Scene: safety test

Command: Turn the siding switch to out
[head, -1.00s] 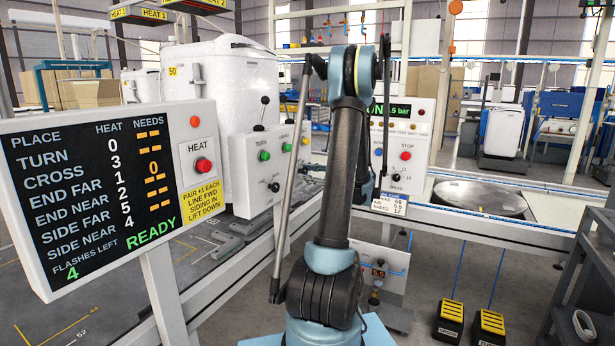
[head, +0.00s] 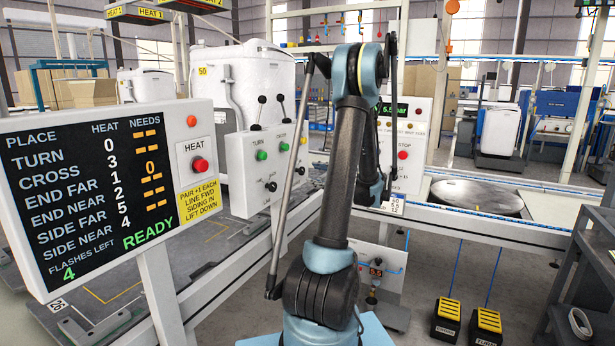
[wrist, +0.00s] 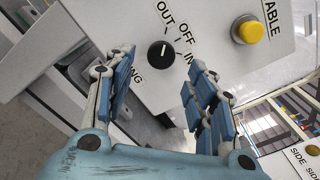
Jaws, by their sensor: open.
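The siding switch is a black round knob (wrist: 160,53) on a pale panel in the wrist view, with OUT, OFF and IN printed around its upper and right side. A pale mark on the knob points roughly upward in the picture; I cannot tell exactly which label it meets. My gripper (wrist: 162,72) is open, with one blue-grey finger left of the knob and the other to its right. Both fingers look apart from the knob. In the head view my arm hides the gripper and I cannot pick out this knob.
A yellow button (wrist: 250,29) sits near the knob, beside lettering ending in ABLE. In the head view, a display board (head: 85,190) reads READY with 4 flashes left. A lever panel (head: 258,165) stands behind it; a table with a round plate (head: 478,196) is at right.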

